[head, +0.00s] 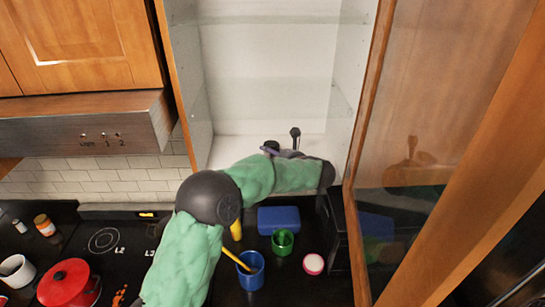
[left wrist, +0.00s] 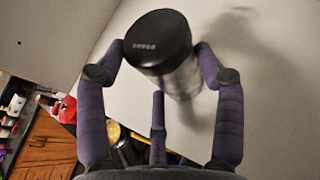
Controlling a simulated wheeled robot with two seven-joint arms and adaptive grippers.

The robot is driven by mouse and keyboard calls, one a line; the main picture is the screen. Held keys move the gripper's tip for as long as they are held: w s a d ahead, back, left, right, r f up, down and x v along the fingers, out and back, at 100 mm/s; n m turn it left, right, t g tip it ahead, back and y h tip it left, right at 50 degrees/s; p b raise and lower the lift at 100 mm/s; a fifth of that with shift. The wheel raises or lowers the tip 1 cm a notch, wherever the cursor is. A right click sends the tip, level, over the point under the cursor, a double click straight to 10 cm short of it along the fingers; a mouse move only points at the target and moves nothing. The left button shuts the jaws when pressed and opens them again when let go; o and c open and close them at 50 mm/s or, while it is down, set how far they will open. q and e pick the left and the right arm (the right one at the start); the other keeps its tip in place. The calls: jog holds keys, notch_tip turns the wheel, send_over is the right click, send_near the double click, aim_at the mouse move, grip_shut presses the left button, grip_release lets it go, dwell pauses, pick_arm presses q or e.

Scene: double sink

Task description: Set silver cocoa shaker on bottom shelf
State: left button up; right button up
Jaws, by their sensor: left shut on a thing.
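The silver cocoa shaker (left wrist: 180,80) has a black lid and shows in the left wrist view between my purple fingers. My left gripper (left wrist: 160,73) is shut on it, with fingers on both sides. In the head view my left gripper (head: 285,148) is inside the open cabinet, low over the white bottom shelf (head: 228,151). My arm hides much of the shelf's front, and the shaker cannot be made out clearly there. I cannot tell whether it touches the shelf. My right gripper is not in view.
The open glass door (head: 445,100) bounds the right side. A range hood (head: 85,130) is at left. Below are a red pot (head: 68,284), blue cup (head: 250,272), green cup (head: 282,242) and blue box (head: 278,219). The visible bottom shelf is otherwise clear.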

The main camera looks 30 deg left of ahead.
pick_arm(q)
jog(key=o, duration=1.3)
jog(key=shift+r, duration=0.1)
jog(key=b+v, duration=0.1)
jog(key=v, duration=0.5)
jog(key=shift+d+b, duration=0.1)
jog(key=shift+b, duration=0.3)
jog(key=shift+s+d+r, duration=0.25)
jog(key=shift+s+d, duration=0.1)
jog(key=shift+d, duration=0.2)
